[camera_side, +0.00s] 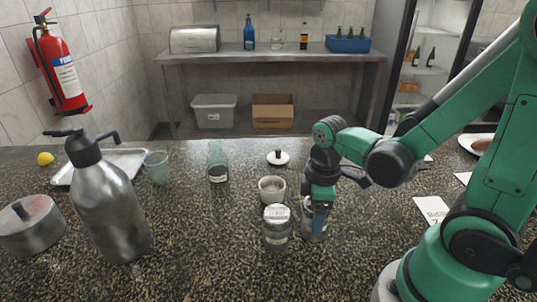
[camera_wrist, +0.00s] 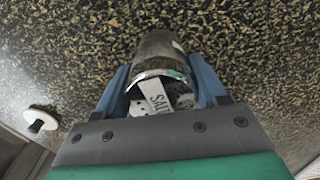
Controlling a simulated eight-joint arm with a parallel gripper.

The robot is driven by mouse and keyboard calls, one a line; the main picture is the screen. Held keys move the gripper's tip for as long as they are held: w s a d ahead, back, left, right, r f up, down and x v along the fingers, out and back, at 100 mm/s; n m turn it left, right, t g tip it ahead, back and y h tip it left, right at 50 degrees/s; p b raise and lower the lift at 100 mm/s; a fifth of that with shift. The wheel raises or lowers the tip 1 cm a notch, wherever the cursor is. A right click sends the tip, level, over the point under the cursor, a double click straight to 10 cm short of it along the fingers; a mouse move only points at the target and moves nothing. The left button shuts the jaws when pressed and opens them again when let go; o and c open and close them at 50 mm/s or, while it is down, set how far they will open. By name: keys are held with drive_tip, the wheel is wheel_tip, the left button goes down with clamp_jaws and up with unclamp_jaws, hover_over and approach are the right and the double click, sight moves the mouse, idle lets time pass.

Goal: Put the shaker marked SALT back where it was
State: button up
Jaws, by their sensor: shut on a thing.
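The shaker marked SALT (camera_wrist: 160,52) is a metal cylinder held between my blue fingers in the wrist view. Its dotted top with the white SALT label (camera_wrist: 157,98) faces the camera. In the side view my gripper (camera_side: 319,211) points down and is shut on this shaker (camera_side: 313,232), which is partly hidden by the fingers. It is upright, at or just above the counter; I cannot tell if it touches. A second glass-and-metal shaker (camera_side: 277,232) with a label on top stands just left of it; its marking is unreadable.
A green bottle (camera_side: 218,163), a glass (camera_side: 156,167) and a large metal flask (camera_side: 108,205) stand left. A printed card (camera_side: 432,210) lies right. The front middle counter is clear.

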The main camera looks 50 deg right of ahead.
drive_tip(key=shift+f, duration=0.15)
drive_tip(key=o, duration=1.4)
drive_tip(key=shift+c, duration=0.2)
wheel_tip(320, 180, up, 12)
drive_tip(key=w+a+m+t, duration=0.1)
drive_tip(key=m+t, duration=0.1)
drive_tip(key=w+f+m+t, duration=0.1)
drive_tip(key=w+m+t, duration=0.1)
drive_tip(key=w+a+m+t, duration=0.1)
drive_tip(key=m+t, duration=0.2)
drive_tip(key=shift+w+a+f, duration=0.25)
drive_tip(key=shift+a, duration=0.1)
